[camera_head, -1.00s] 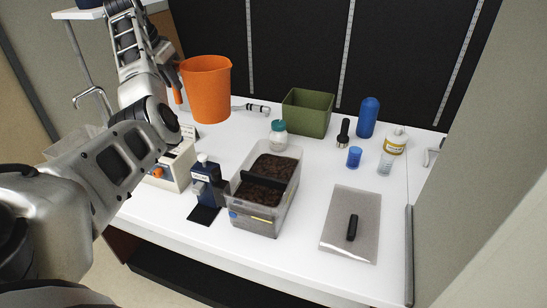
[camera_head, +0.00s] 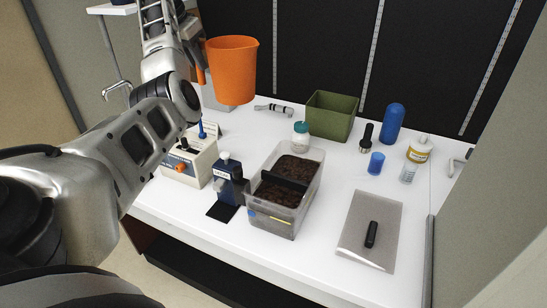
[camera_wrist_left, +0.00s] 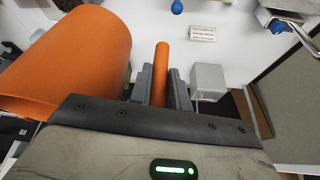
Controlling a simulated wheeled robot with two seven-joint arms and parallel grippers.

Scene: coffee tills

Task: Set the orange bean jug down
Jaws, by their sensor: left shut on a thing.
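The orange jug (camera_head: 231,72) is upright at the back left of the counter in the head view and looks held above the white counter (camera_head: 335,170). Its large body also fills the left of the left wrist view (camera_wrist_left: 75,60). My left gripper (camera_head: 203,76) is at the jug's left side, largely hidden by my own arm in the head view. In the left wrist view its two fingers (camera_wrist_left: 158,88) are closed on the jug's orange handle (camera_wrist_left: 161,65). The jug's inside cannot be seen. My right gripper is not in view.
A clear two-part bin of dark beans (camera_head: 272,221) stands at the front middle, beside a dark blue device (camera_head: 229,182) and a beige box (camera_head: 190,160). A green bin (camera_head: 330,118), white jar (camera_head: 300,137) and blue bottle (camera_head: 392,124) stand behind. A grey lid (camera_head: 355,245) lies front right.

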